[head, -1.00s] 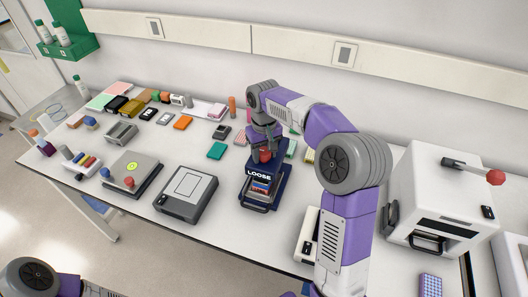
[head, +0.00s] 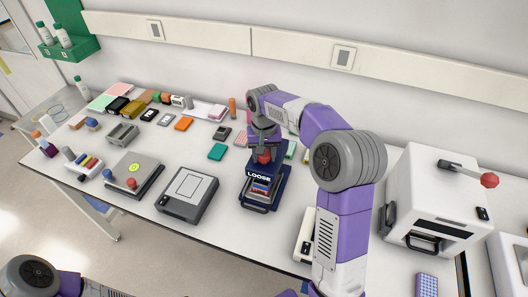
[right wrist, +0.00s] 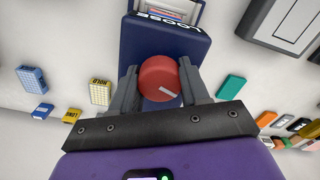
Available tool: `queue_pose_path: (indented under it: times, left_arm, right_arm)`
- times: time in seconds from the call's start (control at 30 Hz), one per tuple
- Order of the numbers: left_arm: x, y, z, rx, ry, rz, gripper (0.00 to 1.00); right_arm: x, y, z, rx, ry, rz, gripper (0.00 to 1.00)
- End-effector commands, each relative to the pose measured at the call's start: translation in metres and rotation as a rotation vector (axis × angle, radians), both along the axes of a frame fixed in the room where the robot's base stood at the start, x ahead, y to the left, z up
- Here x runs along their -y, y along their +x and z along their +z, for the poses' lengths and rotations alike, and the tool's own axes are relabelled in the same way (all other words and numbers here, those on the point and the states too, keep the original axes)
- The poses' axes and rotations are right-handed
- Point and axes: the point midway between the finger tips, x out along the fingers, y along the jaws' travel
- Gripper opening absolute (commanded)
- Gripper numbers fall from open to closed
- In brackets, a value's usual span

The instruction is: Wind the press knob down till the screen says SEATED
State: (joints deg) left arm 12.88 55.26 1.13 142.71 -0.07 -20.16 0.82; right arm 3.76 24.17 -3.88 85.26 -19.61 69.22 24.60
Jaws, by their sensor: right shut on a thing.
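The blue press (head: 256,192) stands on the bench near the middle of the head view. The screen (head: 258,174) on its front reads LOOSE. Its red knob (head: 264,156) sits on top, and in the right wrist view the knob (right wrist: 159,79) shows a white mark at its lower right. My right gripper (head: 263,146) comes down over the knob from above. In the right wrist view its fingers (right wrist: 160,84) are on either side of the knob and shut on it. My left gripper is out of view; only part of my left arm shows at the lower left.
A grey flat device (head: 187,198) lies left of the press, with a grey plate with a red ball knob (head: 131,180) farther left. A large white box machine (head: 440,200) stands at right. Small coloured blocks and a teal block (head: 217,152) lie behind.

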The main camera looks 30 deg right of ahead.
Motion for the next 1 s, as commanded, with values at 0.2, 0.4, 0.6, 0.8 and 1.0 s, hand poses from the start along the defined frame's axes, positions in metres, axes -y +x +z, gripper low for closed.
queue_pose_path:
  times: [0.2,0.4,0.6,0.8,1.0]
  left_arm:
    - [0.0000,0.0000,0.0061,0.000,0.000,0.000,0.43]
    - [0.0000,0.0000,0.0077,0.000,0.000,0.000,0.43]
    - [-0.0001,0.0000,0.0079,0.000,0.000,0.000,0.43]
    - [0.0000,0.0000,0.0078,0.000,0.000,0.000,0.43]
    - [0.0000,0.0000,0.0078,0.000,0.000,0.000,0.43]
  right_arm:
    - [0.0003,0.0009,0.0019,0.005,-0.001,-0.106,0.15]
    - [0.0011,0.0008,0.0014,0.005,-0.001,-0.156,0.15]
    - [0.0012,0.0010,0.0012,0.006,-0.002,-0.167,0.15]
    - [0.0014,0.0010,0.0013,0.006,-0.002,-0.166,0.15]
    - [0.0011,0.0007,0.0010,0.005,-0.001,-0.166,0.70]
